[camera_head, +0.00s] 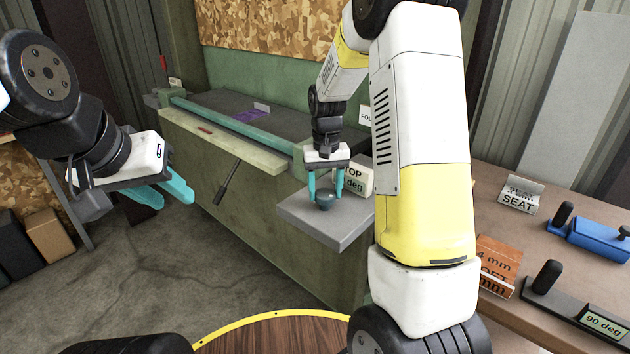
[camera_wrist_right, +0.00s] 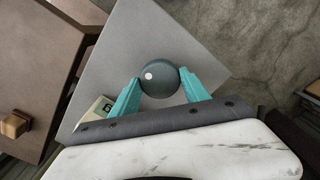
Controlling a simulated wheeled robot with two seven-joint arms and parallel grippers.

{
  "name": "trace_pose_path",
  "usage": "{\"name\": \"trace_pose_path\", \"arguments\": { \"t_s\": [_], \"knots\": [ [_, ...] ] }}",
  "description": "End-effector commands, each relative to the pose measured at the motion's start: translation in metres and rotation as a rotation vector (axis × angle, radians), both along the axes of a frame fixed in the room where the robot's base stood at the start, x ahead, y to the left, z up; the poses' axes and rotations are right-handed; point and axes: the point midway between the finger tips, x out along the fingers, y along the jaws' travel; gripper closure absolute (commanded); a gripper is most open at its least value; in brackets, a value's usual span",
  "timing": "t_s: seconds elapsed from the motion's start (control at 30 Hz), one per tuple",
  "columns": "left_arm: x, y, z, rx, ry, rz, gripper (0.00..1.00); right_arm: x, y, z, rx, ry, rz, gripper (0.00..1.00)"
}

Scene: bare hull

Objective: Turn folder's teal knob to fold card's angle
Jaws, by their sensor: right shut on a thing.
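The dark teal round knob (camera_head: 325,201) sits on a grey plate (camera_head: 322,228) that juts from the near right end of the green folder (camera_head: 255,230). My right gripper (camera_head: 325,190) points down with its teal fingers shut on the knob's two sides. In the right wrist view the knob (camera_wrist_right: 159,80) lies between both fingertips. A card starting "FOL" (camera_head: 366,115) stands behind, partly hidden by my arm. A card with "TOP" and "deg" (camera_head: 355,180) stands beside the knob; its number is hidden. My left gripper (camera_head: 176,196) is open and empty at the left, with its fingers apart.
The folder's bed holds a purple piece (camera_head: 250,116), and a black lever (camera_head: 226,185) hangs at its front. On the right, a brown table bears a "SEAT" card (camera_head: 519,197), a blue tool (camera_head: 590,234) and a "90 deg" block (camera_head: 603,324).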

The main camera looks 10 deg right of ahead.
Motion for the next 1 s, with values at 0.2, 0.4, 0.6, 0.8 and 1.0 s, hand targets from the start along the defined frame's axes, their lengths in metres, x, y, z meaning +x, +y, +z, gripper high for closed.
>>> {"name": "trace_pose_path", "arguments": {
  "t_s": [0.2, 0.4, 0.6, 0.8, 1.0],
  "knots": [
    [0.0000, 0.0000, 0.0000, 0.000, 0.000, 0.000, 0.64, 0.0013, 0.0000, 0.0013, 0.001, -0.004, -0.072, 0.87],
    [0.0000, 0.0000, 0.0000, 0.000, 0.000, 0.000, 0.64, 0.0014, 0.0000, 0.0013, 0.001, -0.005, -0.095, 0.87],
    [0.0000, 0.0000, 0.0000, 0.000, 0.000, 0.000, 0.64, 0.0015, 0.0000, 0.0014, 0.001, -0.005, -0.097, 0.87],
    [0.0000, 0.0000, 0.0000, 0.000, 0.000, 0.000, 0.64, 0.0015, -0.0001, 0.0014, 0.001, -0.005, -0.097, 0.38],
    [0.0000, 0.0000, 0.0000, 0.000, 0.000, 0.000, 0.64, 0.0009, 0.0000, 0.0007, 0.001, -0.003, -0.096, 0.25]
  ]
}}
